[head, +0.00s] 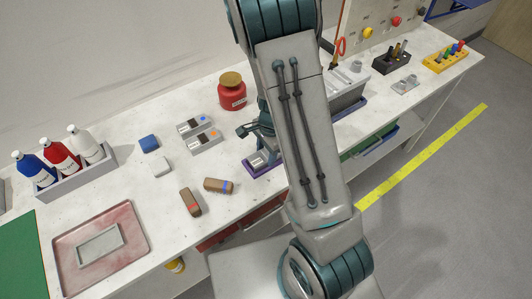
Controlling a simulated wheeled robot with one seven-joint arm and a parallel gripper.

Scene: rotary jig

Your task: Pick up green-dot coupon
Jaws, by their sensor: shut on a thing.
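My gripper (260,149) points down at the middle of the bench, partly hidden behind my own arm. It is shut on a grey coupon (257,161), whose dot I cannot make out. The coupon is at a purple tray (252,173); I cannot tell whether it touches the tray or is just above it. No green dot shows clearly.
A red jar (232,91) stands behind the coupons. Two brown blocks (191,202) (218,186) lie in front. Blue (149,143) and white (160,166) pieces lie left, near a bottle rack (76,180). A red tray (64,254) is at front left. Tool holders (391,62) stand at right.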

